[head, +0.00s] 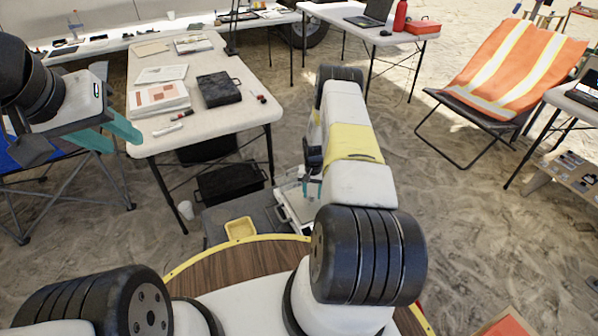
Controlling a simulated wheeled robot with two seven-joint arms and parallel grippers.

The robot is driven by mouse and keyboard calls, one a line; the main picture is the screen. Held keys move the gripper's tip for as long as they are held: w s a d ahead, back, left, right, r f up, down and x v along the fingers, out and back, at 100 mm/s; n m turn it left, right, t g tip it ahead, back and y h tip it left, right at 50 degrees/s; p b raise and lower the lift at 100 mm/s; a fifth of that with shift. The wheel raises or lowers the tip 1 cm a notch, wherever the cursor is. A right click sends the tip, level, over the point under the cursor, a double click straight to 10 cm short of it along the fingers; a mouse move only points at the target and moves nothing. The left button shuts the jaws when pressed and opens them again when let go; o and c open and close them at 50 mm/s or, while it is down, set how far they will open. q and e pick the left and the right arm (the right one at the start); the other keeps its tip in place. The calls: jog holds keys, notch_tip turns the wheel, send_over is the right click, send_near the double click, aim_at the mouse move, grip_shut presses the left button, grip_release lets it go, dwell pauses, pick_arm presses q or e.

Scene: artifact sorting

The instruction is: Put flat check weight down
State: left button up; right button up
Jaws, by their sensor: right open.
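I cannot make out the flat check weight in the head view; it is too small or hidden. My right gripper (312,186) points down over a white tray-like device (285,212) on a grey surface (222,222), low in front of me. The right gripper is open, and my own arm hides part of it and of the device.
A yellow tray (240,229) lies left of the device. The white table bears papers (158,98) and a black case (219,89). An orange striped chair (513,65) stands right.

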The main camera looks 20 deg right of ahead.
notch_tip(320, 180, up, 12)
jog(key=f, duration=0.1)
notch_tip(320, 180, up, 16)
jog(key=t, duration=0.1)
send_over(312, 196)
jog(key=w+a, duration=0.1)
jog(key=a, duration=0.1)
jog(key=s+a+r+n+t, duration=0.1)
jog(key=s+a+r, duration=0.2)
jog(key=r, duration=0.6)
jog(key=s+a+r+n+t, duration=0.1)
jog(key=s+a+r, duration=0.2)
jog(key=r, duration=0.7)
jog(key=s+a+r+n+t, duration=0.1)
jog(key=s+r, duration=0.3)
jog(key=s, duration=0.4)
jog(key=s+a+r+n+t+y, duration=0.1)
jog(key=s+a+r, duration=0.3)
jog(key=s, duration=0.5)
jog(key=s+a+r+n+t+y, duration=0.1)
jog(key=s+a+r, duration=0.2)
jog(key=s+r, duration=0.2)
jog(key=s, duration=0.3)
jog(key=shift+s+a+r+n, duration=0.15)
jog(key=shift+r+n, duration=0.05)
jog(key=shift+n, duration=0.2)
